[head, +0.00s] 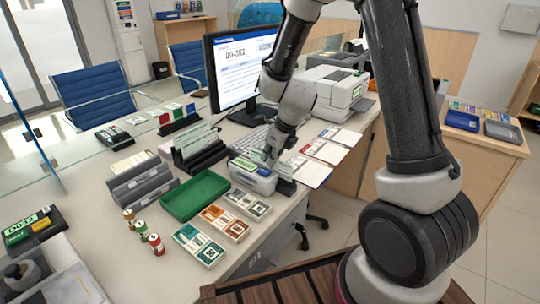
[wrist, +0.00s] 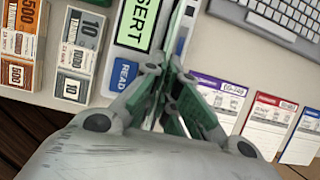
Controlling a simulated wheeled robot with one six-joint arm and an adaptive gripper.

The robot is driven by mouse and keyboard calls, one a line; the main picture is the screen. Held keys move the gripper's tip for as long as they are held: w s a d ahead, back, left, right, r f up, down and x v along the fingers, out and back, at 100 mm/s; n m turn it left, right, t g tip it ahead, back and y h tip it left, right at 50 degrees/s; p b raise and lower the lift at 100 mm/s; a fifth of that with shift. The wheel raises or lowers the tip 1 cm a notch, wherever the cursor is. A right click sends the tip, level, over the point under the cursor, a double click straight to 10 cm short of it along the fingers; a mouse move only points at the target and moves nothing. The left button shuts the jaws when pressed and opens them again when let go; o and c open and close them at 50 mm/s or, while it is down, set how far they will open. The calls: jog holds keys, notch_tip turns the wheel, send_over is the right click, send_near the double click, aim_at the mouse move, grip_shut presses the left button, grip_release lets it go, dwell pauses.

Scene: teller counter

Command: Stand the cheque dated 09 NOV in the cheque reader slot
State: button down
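The cheque reader (head: 246,182) is a pale box near the counter's front edge; in the wrist view its lit green display (wrist: 139,24) and blue label (wrist: 123,74) show left of my fingers. My gripper (head: 271,156) is right over the reader, pointing down. In the wrist view my gripper (wrist: 168,78) is shut on a thin green cheque (wrist: 177,36), seen almost edge-on along the reader's slot side. Its date cannot be read. Whether its lower edge is in the slot or just above it is hidden.
A black rack (head: 199,157) with upright cheques stands behind left of the reader. A green tray (head: 196,196), banknote bundles (head: 225,222) and coin rolls (head: 141,229) are at front left. Printed cards (head: 312,171) lie to the right. A monitor (head: 243,62) and keyboard (head: 251,140) stand behind.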

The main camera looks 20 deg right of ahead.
jog(key=c, duration=1.6)
grip_release()
jog(key=shift+o, duration=0.2)
jog(key=shift+r, duration=3.5)
